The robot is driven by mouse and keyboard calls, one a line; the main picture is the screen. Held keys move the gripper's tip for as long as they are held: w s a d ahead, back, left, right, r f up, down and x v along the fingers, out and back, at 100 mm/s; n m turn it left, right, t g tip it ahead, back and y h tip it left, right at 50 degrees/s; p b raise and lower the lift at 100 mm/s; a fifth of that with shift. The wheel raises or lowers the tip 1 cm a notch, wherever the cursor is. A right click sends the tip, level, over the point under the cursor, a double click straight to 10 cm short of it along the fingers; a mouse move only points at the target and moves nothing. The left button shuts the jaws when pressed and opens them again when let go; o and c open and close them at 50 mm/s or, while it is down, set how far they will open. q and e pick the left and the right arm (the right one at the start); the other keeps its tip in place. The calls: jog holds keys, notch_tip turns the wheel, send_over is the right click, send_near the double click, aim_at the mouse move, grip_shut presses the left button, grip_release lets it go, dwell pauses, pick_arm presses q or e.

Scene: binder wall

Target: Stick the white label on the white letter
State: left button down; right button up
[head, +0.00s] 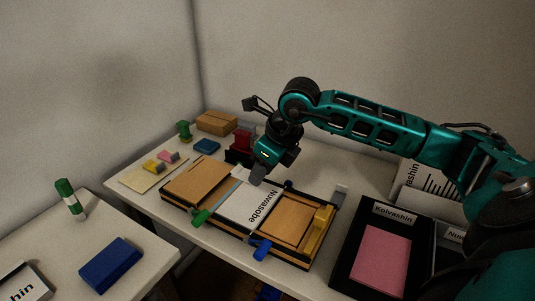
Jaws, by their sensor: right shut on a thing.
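The white letter (243,207) lies flat in the middle of a wooden stand with black edges and bears the word "Nuwasobe". My right gripper (257,179) reaches down from the right to the far end of the letter. Its fingers are shut, and a small pale piece at the fingertips looks like the white label, mostly hidden by the gripper. I cannot tell whether this piece touches the letter. My left gripper is not in view.
Brown panels flank the letter, with green (201,216), blue (262,250) and yellow (321,226) pieces at the stand's edges. A black tray (345,262) marked "Kolvashin" with a pink sheet stands right. A cardboard box (217,122) is behind. A blue block (110,264) lies on the left table.

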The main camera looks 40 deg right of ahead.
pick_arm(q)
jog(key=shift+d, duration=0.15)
pick_arm(e)
jog(key=shift+s+d+f, duration=0.1)
jog(key=shift+s, duration=0.2)
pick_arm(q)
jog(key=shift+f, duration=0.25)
pick_arm(e)
jog(key=shift+f, duration=0.15)
